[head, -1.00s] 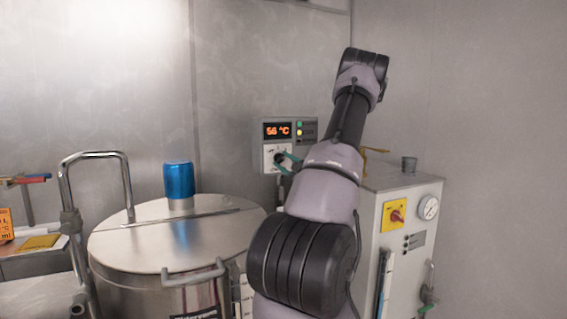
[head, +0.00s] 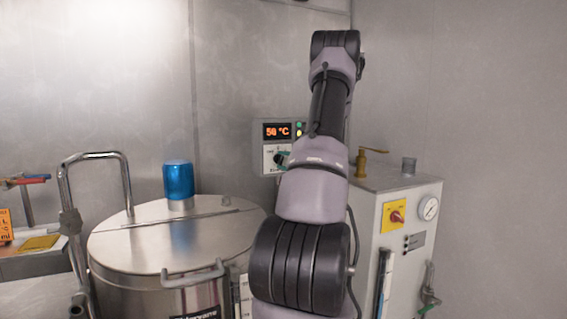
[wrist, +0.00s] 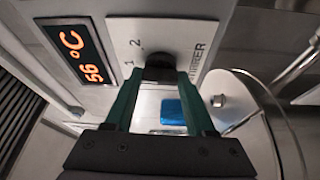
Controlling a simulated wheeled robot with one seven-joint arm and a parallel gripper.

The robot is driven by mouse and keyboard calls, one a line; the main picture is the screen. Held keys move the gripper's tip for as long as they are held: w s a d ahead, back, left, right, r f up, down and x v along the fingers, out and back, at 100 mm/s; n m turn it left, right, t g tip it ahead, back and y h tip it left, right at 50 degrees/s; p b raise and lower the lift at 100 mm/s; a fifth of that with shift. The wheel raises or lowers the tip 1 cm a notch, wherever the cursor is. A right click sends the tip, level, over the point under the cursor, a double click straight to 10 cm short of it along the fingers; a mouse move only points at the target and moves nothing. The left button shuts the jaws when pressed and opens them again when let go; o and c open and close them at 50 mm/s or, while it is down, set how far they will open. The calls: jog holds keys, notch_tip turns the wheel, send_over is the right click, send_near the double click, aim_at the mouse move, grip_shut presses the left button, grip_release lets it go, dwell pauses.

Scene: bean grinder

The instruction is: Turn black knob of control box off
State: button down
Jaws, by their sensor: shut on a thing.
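The control box (head: 259,133) is on the back wall, with an orange-lit display (head: 277,131) that also shows in the wrist view (wrist: 80,55). Its black knob (wrist: 159,69) sits on a white plate (wrist: 178,36) marked 1 and 2. My gripper (wrist: 158,78) has green fingers on either side of the knob and is shut on it. In the head view the knob (head: 279,157) is partly covered, and my arm hides most of my gripper (head: 286,158). The knob's exact pointing direction is hard to tell.
A steel tank (head: 180,238) with a blue cap (head: 178,180) stands left of the box. A grey cabinet (head: 403,240) with a red switch (head: 397,217) and a gauge (head: 429,208) stands to the right. Bare wall lies around the box.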

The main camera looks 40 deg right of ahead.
jog(key=n+g, duration=0.1)
jog(key=n, duration=0.1)
jog(key=n+g, duration=0.1)
jog(key=n, duration=0.2)
jog(key=shift+a+r+h, duration=0.1)
jog(key=shift+h, duration=0.3)
jog(key=shift+n+g+h, duration=0.6)
jog(key=shift+n+g, duration=0.1)
jog(key=shift+n, duration=0.8)
jog(key=shift+c, duration=1.2)
grip_release()
jog(key=shift+r, duration=0.1)
jog(key=v, duration=1.1)
jog(key=shift+w, duration=0.1)
